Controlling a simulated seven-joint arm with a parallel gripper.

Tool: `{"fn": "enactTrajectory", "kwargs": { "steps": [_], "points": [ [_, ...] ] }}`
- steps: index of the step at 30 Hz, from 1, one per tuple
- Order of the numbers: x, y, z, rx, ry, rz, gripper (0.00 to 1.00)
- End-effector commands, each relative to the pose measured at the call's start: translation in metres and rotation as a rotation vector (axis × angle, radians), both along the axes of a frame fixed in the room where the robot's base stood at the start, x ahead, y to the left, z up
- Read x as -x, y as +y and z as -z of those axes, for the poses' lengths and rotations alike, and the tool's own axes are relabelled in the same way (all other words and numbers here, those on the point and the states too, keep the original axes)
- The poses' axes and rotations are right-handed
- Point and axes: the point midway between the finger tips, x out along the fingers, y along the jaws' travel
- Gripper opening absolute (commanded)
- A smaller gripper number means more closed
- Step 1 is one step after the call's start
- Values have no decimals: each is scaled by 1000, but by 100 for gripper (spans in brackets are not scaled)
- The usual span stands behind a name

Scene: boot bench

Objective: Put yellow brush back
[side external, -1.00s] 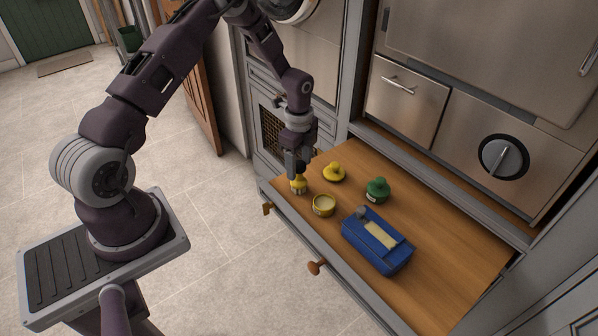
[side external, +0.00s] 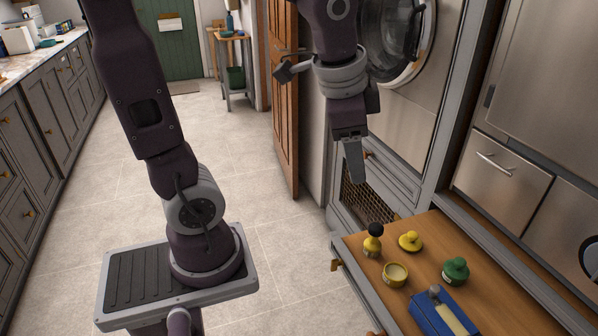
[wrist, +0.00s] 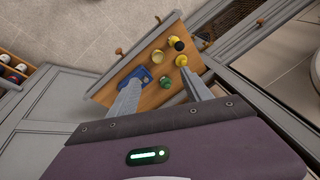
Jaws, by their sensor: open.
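A small yellow piece with a black ball top (side external: 372,240), which looks like the yellow brush, stands upright at the drawer top's left corner; it also shows in the wrist view (wrist: 176,43). An open yellow pot (side external: 395,275) with pale contents is just in front of it, apart from it. A yellow knobbed lid (side external: 410,241) lies to its right. My gripper (side external: 356,178) is open and empty, raised above and left of these things. In the wrist view its fingers (wrist: 160,77) are spread wide.
A green knobbed pot (side external: 455,270) stands to the right. A blue box (side external: 428,318) is in front of it, partly cut off by the picture edge. The wooden drawer top (side external: 492,264) is bare at right.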

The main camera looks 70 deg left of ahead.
Motion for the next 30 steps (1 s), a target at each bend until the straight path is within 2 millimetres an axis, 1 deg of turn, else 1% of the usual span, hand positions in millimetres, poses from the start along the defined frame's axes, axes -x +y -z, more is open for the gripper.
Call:
{"fn": "enactTrajectory", "kwargs": {
  "steps": [1, 3, 6, 9, 12, 30],
  "points": [
    [31, -11, -11, 43, -65, -82, 58],
    [66, -22, -16, 120, -128, -199, 58],
    [99, -31, -14, 212, -181, -309, 58],
    [114, -36, -11, 263, -203, -364, 58],
    [117, -36, -10, 274, -206, -377, 58],
    [115, -36, -11, 270, -207, -374, 58]
  ]
}}
